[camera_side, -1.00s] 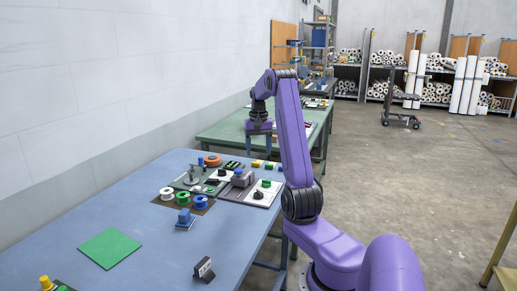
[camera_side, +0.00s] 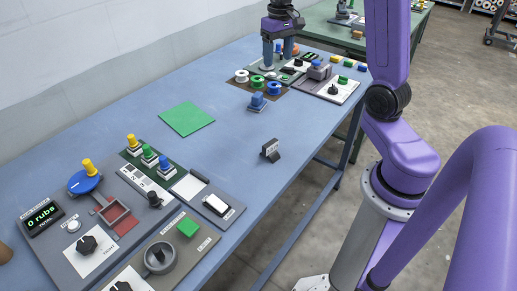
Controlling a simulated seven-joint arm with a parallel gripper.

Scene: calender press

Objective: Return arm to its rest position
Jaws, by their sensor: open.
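My purple arm (camera_side: 388,45) stands at the right of the table, and its upper end runs out of the top of the picture. My gripper (camera_side: 278,54) hangs fingers-down at the top middle, in front of or over the far control panels. Its two blue fingers are apart and I see nothing held between them. The fingertips overlap the panels in the picture, so I cannot tell their exact height above them.
The blue table (camera_side: 230,145) holds a green mat (camera_side: 187,118), a small dark sign block (camera_side: 270,150), a blue block (camera_side: 258,102) and several spools on a brown mat. Near panels carry a "0 rubs" display (camera_side: 43,221), colored pegs and knobs.

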